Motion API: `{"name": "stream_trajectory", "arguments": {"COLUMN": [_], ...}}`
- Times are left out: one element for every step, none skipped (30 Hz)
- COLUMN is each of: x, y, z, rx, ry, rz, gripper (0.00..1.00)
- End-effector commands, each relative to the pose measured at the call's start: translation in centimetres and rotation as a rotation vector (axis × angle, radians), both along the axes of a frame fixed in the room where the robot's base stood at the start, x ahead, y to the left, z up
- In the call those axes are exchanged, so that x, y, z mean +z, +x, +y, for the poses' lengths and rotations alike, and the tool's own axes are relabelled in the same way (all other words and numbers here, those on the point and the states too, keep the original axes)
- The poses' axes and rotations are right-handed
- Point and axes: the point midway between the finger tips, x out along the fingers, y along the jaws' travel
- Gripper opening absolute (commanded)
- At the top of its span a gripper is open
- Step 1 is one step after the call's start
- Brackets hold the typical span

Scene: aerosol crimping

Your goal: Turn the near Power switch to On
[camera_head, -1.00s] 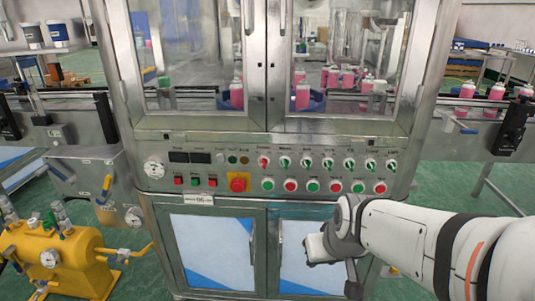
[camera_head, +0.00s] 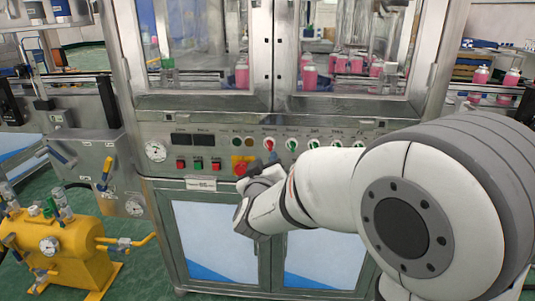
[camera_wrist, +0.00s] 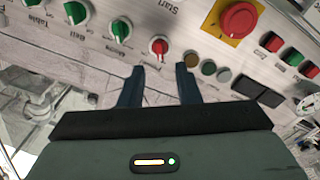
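The red-handled switch (camera_head: 268,144) is the leftmost in the upper row of rotary switches on the machine's control panel. In the wrist view the same red switch (camera_wrist: 159,47) appears upside down, just beyond the fingertips and roughly between them. Its label is too small to read surely. My gripper (camera_wrist: 160,68) is open and empty, its two dark fingers apart in front of the panel, and I see no contact with the switch. In the head view, my gripper's body (camera_head: 258,208) is below the switch, and the fingertips are hard to make out.
Green-handled switches (camera_wrist: 120,31) line the other side. A yellow tank with valves (camera_head: 65,255) stands at the lower left. Pink bottles (camera_head: 350,63) are behind the glass.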

Motion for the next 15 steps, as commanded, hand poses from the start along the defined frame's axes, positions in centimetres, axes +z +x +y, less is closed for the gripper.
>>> {"name": "stream_trajectory", "arguments": {"x": [-0.2, -0.2, -0.2, -0.2, -0.2, -0.3, -0.2, -0.2, -0.2, -0.1, -0.2, -0.1, -0.1, -0.1, 0.0], "y": [0.9, 1.4, 2.1, 2.6, 3.1, 3.7, 4.2, 4.6, 5.0, 5.3, 5.6, 5.9, 6.1, 6.2, 6.3], "z": [-0.1, -0.2, -0.2, -0.2, -0.2, -0.3, -0.3, -0.2, -0.2, -0.2, -0.2, -0.2, -0.3, -0.3, -0.3], "rx": [-0.002, -0.002, -0.002, -0.001, -0.001, -0.002, -0.001, 0.000, 0.001, 0.001, 0.001, 0.001, 0.002, 0.002, 0.002], "ry": [0.000, 0.000, 0.000, 0.000, 0.001, 0.000, 0.001, 0.001, 0.000, 0.000, 0.000, 0.000, 0.000, 0.001, 0.001], "rz": [0.000, 0.000, 0.000, 0.000, 0.000, 0.001, 0.000, 0.001, 0.001, 0.001, 0.001, 0.002, 0.001, 0.001, 0.001], "gripper": [0.30, 0.30, 0.30, 0.30, 0.30, 0.30, 0.30, 0.30, 0.30, 0.30, 0.30, 0.30, 0.30, 0.30, 0.30]}}
